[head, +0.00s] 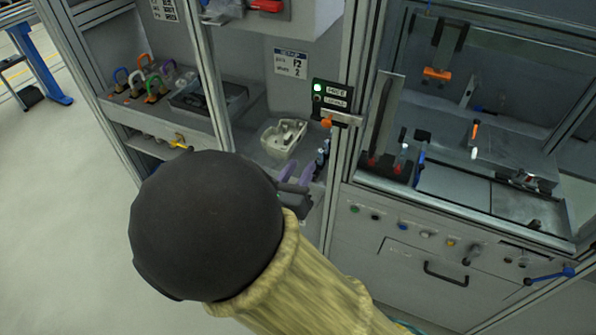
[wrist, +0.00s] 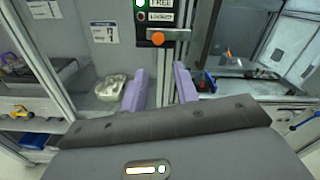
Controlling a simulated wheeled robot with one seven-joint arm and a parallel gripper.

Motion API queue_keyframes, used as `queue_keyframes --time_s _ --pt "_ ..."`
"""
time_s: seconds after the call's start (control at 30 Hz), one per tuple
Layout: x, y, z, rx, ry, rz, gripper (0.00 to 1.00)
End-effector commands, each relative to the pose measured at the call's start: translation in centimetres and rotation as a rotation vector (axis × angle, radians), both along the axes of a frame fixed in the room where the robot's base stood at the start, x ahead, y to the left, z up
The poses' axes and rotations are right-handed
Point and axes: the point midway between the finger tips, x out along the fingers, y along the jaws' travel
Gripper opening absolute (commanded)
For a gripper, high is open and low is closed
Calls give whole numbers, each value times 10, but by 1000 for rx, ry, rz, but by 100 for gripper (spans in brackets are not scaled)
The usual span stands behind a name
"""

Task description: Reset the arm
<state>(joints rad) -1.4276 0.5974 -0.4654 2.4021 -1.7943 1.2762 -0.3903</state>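My arm reaches forward over the front of the machine line in the head view. Its large dark round joint and tan sleeve cover the lower middle of that view. My gripper (head: 296,177) shows just past the joint, with its purple fingers partly hidden. In the wrist view my gripper (wrist: 162,80) has its two purple fingers apart, with nothing seen between them. The fingers point toward the frame post and the panel with the green light (wrist: 153,17).
A pale moulded part (head: 284,138) lies in the bay left of the post, close beyond my gripper. Coloured padlocks (head: 150,80) stand on a left shelf. The machine bay (head: 455,185) is at right, with a blue lever (head: 555,275) protruding. Floor at left (head: 60,220) is clear.

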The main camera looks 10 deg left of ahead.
Motion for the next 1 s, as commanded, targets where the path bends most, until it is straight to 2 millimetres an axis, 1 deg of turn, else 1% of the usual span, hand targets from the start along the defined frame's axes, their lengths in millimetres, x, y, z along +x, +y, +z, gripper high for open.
queue_keyframes --time_s 0.37,0.47,0.57,0.67,0.7,0.73,0.8,0.9,1.0 --pt "1 0 0 1 -1 -1 30" --pt "2 -7 -1 14 8 -23 30" --pt "5 -29 -6 65 38 -103 30" --pt "6 -68 -15 164 87 -248 30" --pt "5 -86 -21 216 111 -319 30" --pt "3 -99 -25 259 127 -376 30" --pt "-5 -129 -35 365 161 -511 30" --pt "-21 -165 -50 522 195 -700 30" --pt "-39 -190 -63 691 212 -882 30"
